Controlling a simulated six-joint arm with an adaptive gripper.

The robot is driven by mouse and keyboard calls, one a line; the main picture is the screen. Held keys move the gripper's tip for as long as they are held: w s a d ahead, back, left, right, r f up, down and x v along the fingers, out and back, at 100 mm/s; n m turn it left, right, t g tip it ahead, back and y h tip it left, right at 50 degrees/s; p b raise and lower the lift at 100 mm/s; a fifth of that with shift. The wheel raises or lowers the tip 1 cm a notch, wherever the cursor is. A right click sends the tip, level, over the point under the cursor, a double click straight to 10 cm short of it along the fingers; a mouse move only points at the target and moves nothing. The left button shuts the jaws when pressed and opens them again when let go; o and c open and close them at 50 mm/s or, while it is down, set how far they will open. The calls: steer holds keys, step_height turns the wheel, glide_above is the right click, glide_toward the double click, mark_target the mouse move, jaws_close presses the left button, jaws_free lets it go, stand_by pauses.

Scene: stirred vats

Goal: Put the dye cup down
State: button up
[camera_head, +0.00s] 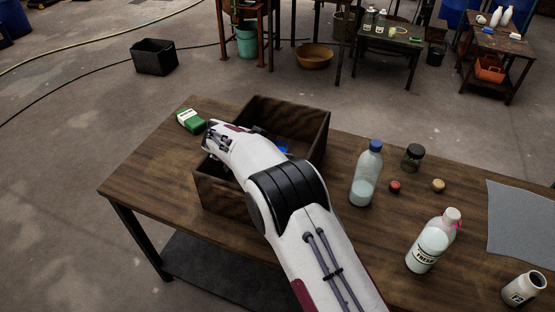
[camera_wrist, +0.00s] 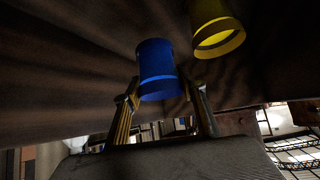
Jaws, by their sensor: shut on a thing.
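A blue cup (camera_wrist: 157,62) is between the two fingers of my gripper (camera_wrist: 161,88) in the wrist view, and the gripper is shut on it. A yellow cup (camera_wrist: 216,30) is close by, up and to the right in that view, apart from the fingers. In the head view a small patch of blue (camera_head: 281,149) shows inside the dark wooden box (camera_head: 294,119), beside my arm. My arm reaches over the box and hides the gripper and most of the box's inside there. I cannot tell whether the blue cup touches the box floor.
A green and white packet (camera_head: 190,121) lies left of the box. To its right stand a blue-capped bottle (camera_head: 364,180), a dark jar (camera_head: 412,157), a labelled bottle (camera_head: 431,243) and a white jar (camera_head: 523,289). A grey mat (camera_head: 522,222) lies at the right.

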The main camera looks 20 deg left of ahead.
stand_by(0.3)
steer(key=shift+f, duration=1.85)
steer(key=shift+f, duration=0.35)
steer(key=o, duration=1.6)
steer(key=shift+r, duration=0.45)
steer(key=v, duration=0.3)
steer(key=shift+r, duration=3.45)
